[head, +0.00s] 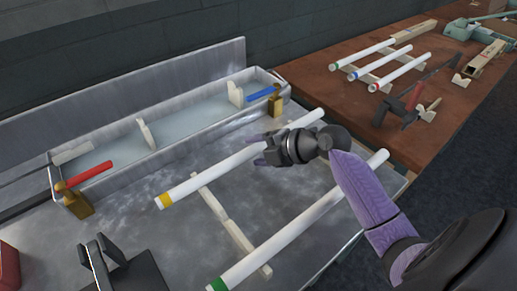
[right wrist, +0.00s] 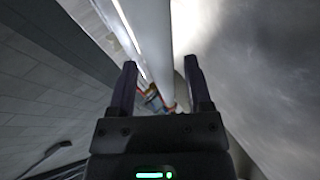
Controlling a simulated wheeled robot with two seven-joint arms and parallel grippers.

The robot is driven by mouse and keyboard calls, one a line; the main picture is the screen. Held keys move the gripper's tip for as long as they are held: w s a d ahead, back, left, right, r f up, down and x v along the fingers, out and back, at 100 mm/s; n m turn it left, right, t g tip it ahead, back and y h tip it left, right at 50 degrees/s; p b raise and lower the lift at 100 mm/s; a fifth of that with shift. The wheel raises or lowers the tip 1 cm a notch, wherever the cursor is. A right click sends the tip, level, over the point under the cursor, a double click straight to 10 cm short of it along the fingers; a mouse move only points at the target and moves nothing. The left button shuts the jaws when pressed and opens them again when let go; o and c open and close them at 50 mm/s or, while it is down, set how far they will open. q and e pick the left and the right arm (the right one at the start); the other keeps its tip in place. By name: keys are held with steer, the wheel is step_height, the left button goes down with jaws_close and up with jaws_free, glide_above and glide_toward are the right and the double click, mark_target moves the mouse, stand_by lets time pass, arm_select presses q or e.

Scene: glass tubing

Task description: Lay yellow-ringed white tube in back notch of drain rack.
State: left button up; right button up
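The yellow-ringed white tube (head: 215,171) runs slantwise over the metal worktop in the head view, its yellow ring (head: 166,200) at the near left end. It passes over or rests at the back end of the cream drain rack (head: 225,213); the contact is too small to tell. My right gripper (head: 259,149) is at the tube's middle. In the right wrist view a white tube (right wrist: 158,45) runs between and beyond the spread fingers (right wrist: 160,85), with visible gaps beside it. A dark gripper-like part, apparently my left gripper (head: 101,262), is at the lower left, its fingers unclear.
A green-ringed white tube (head: 300,228) lies across the front of the rack. A metal trough (head: 110,150) with red (head: 90,174) and blue (head: 262,93) handles stands behind. A wooden bench (head: 425,130) at the right holds several ringed tubes on another rack.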

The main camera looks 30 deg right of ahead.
steer(key=shift+r, duration=0.25)
steer(key=shift+r+p, duration=0.6)
steer(key=shift+p, duration=0.25)
arm_select(q)
steer(key=r, duration=0.1)
steer(key=w+d+r+p, duration=0.1)
steer(key=d+r, duration=0.1)
steer(key=shift+w, duration=0.25)
arm_select(e)
steer(key=v, duration=1.1)
steer(key=shift+s+d, duration=0.25)
steer(key=shift+s, duration=0.1)
arm_select(q)
steer(key=shift+s+a, duration=0.1)
